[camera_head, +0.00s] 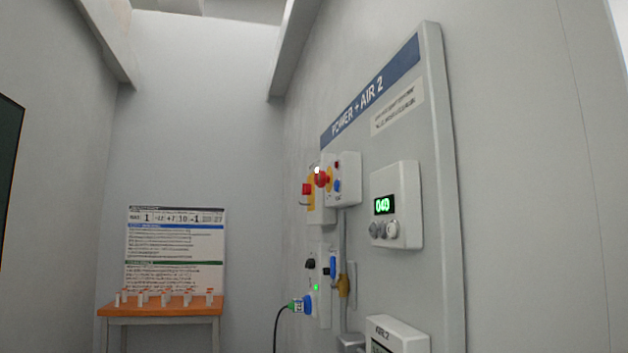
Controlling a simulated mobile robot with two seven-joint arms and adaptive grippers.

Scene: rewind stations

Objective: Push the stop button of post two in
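A wall panel (440,150) headed "POWER + AIR 2" stands on the right, seen at a steep angle. A round red mushroom button (322,179) sticks out to the left from a small grey box (348,178) on the panel's left part. A blue button (338,186) and a small dark red spot sit on the same box. Just behind it, a second red knob (307,189) sits on a box with yellow backing, partly hidden. I cannot tell how far the mushroom button is pressed. Neither of my grippers is in view.
A grey unit (410,178) with a green display sits right of the buttons. Below are a socket box with a blue plug (307,303), a cable, and a brass valve (343,285). An orange-topped table (160,310) with several small white pieces stands at the far wall under a poster (175,245).

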